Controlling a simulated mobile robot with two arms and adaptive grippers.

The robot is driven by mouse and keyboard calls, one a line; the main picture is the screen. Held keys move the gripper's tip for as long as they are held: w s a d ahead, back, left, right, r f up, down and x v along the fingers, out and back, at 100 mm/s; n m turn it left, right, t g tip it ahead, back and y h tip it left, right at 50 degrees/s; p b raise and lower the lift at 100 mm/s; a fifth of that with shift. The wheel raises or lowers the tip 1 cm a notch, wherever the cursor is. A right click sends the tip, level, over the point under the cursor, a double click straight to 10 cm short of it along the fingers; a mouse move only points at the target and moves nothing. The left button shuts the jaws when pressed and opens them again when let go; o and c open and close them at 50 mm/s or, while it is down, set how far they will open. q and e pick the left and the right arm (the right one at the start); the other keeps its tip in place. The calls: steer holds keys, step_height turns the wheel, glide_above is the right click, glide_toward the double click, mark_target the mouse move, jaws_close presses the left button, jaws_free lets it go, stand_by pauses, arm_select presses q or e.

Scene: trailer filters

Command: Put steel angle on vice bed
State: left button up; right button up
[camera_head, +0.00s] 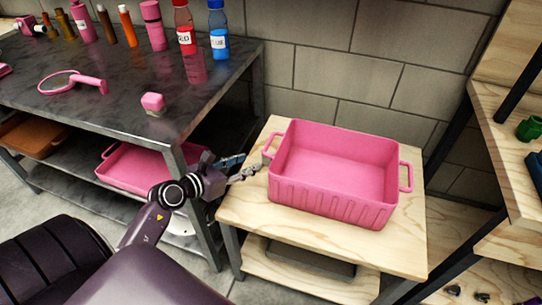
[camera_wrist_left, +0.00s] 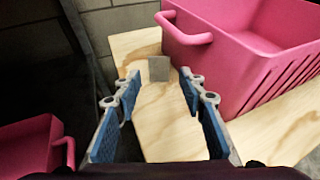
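A small flat grey square piece (camera_wrist_left: 158,68) lies on the wooden table top, just past the fingertips in the left wrist view. It looks like the steel angle, but its full shape does not show. In the head view I cannot make it out clearly behind the gripper. My left gripper (camera_head: 246,166) is at the left edge of the wooden table, beside the pink bin. In the left wrist view my left gripper (camera_wrist_left: 160,88) has its blue-padded fingers wide apart, with nothing between them. My right gripper is not in view. I see no vice bed.
The pink bin (camera_head: 326,204) stands on the wooden table (camera_head: 245,218), its handle close to my left gripper. A dark metal workbench (camera_head: 110,105) with bottles stands at left, another pink bin (camera_head: 140,165) on its shelf. A wooden bench (camera_head: 510,125) is at right.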

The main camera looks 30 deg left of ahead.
arm_select(q)
steer(key=shift+w+f, duration=0.35)
steer(key=shift+w, duration=0.05)
steer(key=shift+w+d+f+g, duration=0.15)
steer(key=shift+w+f+g, duration=0.05)
steer(key=shift+w+g, duration=0.1)
steer(key=shift+x, duration=0.8)
steer(key=shift+w+f+b, duration=0.3)
steer(key=shift+w+f, duration=0.05)
steer(key=shift+w, duration=0.25)
steer(key=shift+b+x, duration=0.55)
steer(key=shift+x, duration=1.6)
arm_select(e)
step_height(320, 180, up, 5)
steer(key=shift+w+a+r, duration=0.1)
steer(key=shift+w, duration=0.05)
arm_select(q)
steer(key=c, duration=1)
jaws_close()
